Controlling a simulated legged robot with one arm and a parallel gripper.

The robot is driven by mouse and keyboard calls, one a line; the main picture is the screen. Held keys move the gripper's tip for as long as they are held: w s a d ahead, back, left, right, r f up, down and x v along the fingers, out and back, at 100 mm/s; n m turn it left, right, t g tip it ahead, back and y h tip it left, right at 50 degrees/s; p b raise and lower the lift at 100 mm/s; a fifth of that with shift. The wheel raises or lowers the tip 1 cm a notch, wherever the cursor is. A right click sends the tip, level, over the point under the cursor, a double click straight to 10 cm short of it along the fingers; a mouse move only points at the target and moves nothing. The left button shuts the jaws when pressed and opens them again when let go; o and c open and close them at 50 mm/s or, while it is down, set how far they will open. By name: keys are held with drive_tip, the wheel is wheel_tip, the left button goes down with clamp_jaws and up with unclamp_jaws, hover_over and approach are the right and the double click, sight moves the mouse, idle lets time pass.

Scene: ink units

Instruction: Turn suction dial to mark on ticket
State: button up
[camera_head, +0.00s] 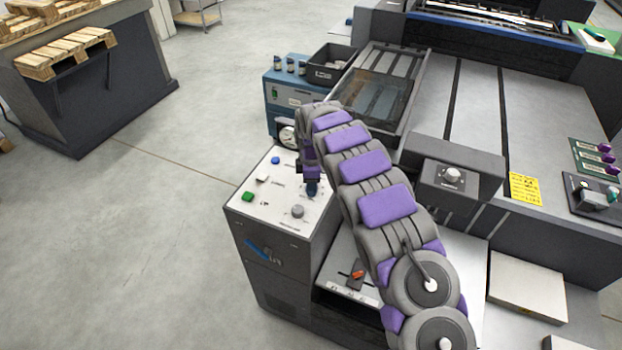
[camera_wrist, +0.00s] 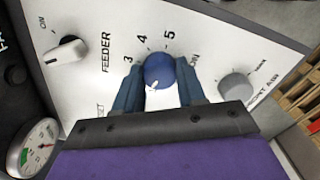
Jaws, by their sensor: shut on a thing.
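The blue suction dial (camera_wrist: 158,71) sits on the white control panel, with the printed numbers 3, 4 and 5 around its upper side in the wrist view. My gripper (camera_wrist: 160,87) has one blue finger on each side of the dial and is shut on it. A small white mark shows low on the dial's face; I cannot tell which number it matches. In the head view my gripper (camera_head: 312,186) reaches down onto the panel and hides the dial. A yellow ticket (camera_head: 525,188) lies on the machine at the right; its writing is too small to read.
A grey knob (camera_wrist: 236,87) is right of the dial, and a FEEDER switch (camera_wrist: 65,51) is left. A round gauge (camera_wrist: 35,143) stands at lower left. The panel also has a green button (camera_head: 247,197) and a blue button (camera_head: 276,160). Open floor lies left.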

drive_tip(key=m+p, duration=0.1)
drive_tip(key=m, duration=0.1)
drive_tip(key=m+p, duration=0.1)
drive_tip(key=shift+w+r+m+p, duration=0.15)
drive_tip(key=shift+r+m+p, duration=0.15)
drive_tip(key=shift+m, duration=0.1)
drive_tip(key=m+p, duration=0.2)
drive_tip(key=m, duration=0.2)
drive_tip(key=shift+f+m, duration=0.1)
drive_tip(key=shift+m, duration=0.2)
drive_tip(key=m+p, duration=0.1)
drive_tip(key=m, duration=0.3)
drive_tip(key=shift+p, duration=0.3)
drive_tip(key=m+p, duration=0.1)
drive_tip(key=m, duration=0.7)
drive_tip(key=shift+m, duration=0.3)
drive_tip(key=m+p, duration=0.1)
drive_tip(key=m, duration=0.2)
drive_tip(key=shift+m, duration=0.3)
drive_tip(key=m, duration=0.4)
drive_tip(key=shift+p, duration=0.35)
drive_tip(key=shift+m+p, duration=0.3)
drive_tip(key=shift+m, duration=1.4)
